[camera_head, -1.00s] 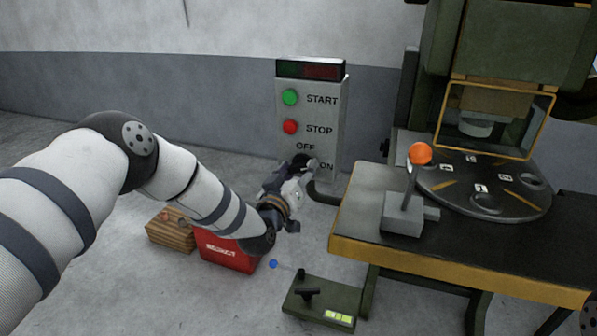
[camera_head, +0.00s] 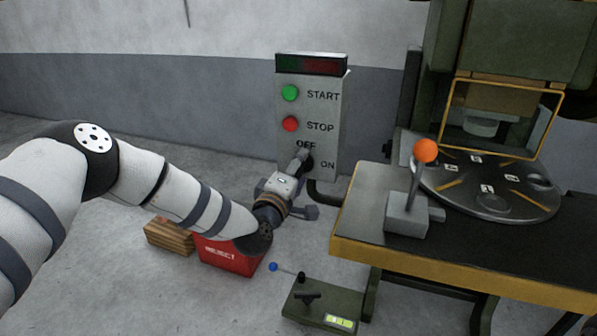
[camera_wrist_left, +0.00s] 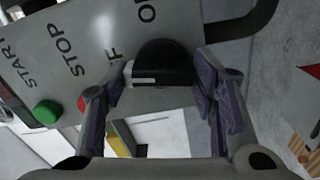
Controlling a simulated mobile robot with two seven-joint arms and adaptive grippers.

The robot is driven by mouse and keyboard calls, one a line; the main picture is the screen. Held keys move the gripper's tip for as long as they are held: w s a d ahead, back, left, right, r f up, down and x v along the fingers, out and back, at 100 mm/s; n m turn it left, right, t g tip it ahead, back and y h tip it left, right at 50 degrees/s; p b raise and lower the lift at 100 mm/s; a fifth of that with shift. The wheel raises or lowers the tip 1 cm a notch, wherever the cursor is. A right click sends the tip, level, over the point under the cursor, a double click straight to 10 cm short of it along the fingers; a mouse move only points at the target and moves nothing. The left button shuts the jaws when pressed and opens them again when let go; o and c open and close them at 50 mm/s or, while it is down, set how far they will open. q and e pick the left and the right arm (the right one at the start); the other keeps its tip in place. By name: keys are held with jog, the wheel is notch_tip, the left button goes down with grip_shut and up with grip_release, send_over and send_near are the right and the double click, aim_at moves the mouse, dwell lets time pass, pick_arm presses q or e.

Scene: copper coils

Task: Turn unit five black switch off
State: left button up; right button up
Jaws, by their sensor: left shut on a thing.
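The grey control panel (camera_head: 331,110) stands by the wall, with a green START button (camera_head: 290,93), a red STOP button (camera_head: 291,124) and OFF and ON labels. The black switch (camera_wrist_left: 159,70) is a round knob with a white mark on its grip; it shows clearly in the left wrist view between my purple-padded fingers. My left gripper (camera_head: 303,157) is at the knob, shut on it, and hides most of it in the head view. In the wrist view the white mark lies on the side toward the OFF label, whose lettering is partly covered. My right gripper is not in view.
A press with a yellow-edged table (camera_head: 450,275) and an orange-knobbed lever (camera_head: 425,151) stands at right. A red reject bin (camera_head: 228,256), wooden blocks (camera_head: 168,237) and a green pedal unit (camera_head: 322,304) are on the floor below my left arm.

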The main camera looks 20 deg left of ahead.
pick_arm(q)
jog(key=shift+f+n+b, duration=0.15)
jog(key=shift+n+b, duration=0.15)
jog(key=shift+n, duration=0.8)
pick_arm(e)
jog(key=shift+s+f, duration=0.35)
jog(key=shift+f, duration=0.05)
pick_arm(q)
jog(key=o, duration=1.1)
jog(key=shift+o, duration=0.2)
jog(key=s, duration=1.2)
jog(key=shift+a, duration=0.15)
jog(key=shift+s, duration=0.1)
